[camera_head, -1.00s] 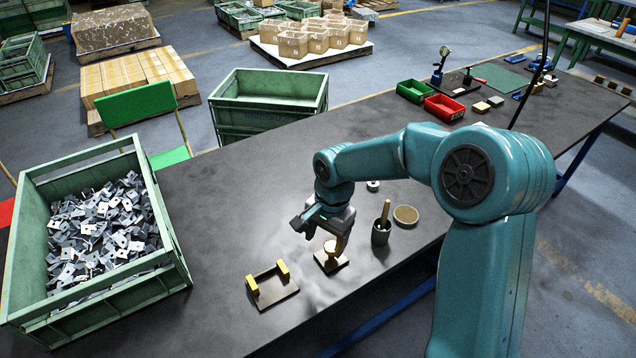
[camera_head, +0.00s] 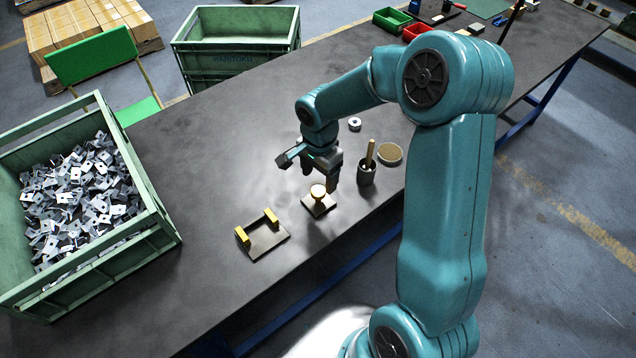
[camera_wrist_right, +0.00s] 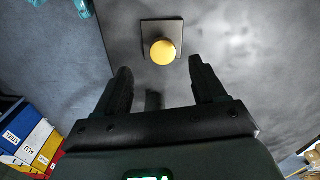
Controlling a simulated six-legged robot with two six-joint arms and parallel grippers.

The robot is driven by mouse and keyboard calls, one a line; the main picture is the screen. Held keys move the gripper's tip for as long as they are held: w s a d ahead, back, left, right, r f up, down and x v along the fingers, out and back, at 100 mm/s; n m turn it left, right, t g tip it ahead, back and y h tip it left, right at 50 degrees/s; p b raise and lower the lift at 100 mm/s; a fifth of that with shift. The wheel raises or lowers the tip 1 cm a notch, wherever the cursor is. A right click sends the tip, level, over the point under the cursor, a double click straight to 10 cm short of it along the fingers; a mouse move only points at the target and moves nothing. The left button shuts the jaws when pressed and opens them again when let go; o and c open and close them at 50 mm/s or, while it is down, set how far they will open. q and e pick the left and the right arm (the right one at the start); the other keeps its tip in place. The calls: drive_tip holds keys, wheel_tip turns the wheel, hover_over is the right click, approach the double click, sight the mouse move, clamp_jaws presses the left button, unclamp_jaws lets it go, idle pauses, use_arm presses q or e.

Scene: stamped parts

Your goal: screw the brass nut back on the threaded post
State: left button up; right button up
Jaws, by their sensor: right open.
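The round brass nut (camera_head: 318,191) sits on top of the small dark square plate (camera_head: 324,209), near the front edge of the bench. In the right wrist view the nut (camera_wrist_right: 165,52) shows from above, over the plate (camera_wrist_right: 149,26). The nut covers the post, so I cannot tell how far it is threaded on. My right gripper (camera_head: 320,172) is just behind and above the nut. In the wrist view its two fingers (camera_wrist_right: 160,68) are apart with nothing between them, and the nut lies beyond the tips. My left gripper is not in view.
A dark plate with two yellow blocks (camera_head: 266,240) lies left of the nut. A dark cup with a wooden handle (camera_head: 367,173), a round dish (camera_head: 390,154) and a small ring (camera_head: 355,124) stand to the right. A green crate of stamped parts (camera_head: 165,236) is at the left.

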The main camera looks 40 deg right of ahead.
sight(318, 190)
drive_tip(key=f, duration=0.4)
drive_tip(key=shift+w+f, duration=0.2)
drive_tip(key=shift+s+f, duration=0.1)
drive_tip(key=shift+f, duration=0.35)
drive_tip(key=c, duration=1.2)
drive_tip(key=shift+o, duration=0.2)
drive_tip(key=shift+f+m+b, duration=0.15)
drive_tip(key=shift+m+b, duration=0.35)
drive_tip(key=shift+b, duration=0.2)
drive_tip(key=shift+m+b, duration=1.4)
drive_tip(key=shift+b, duration=0.15)
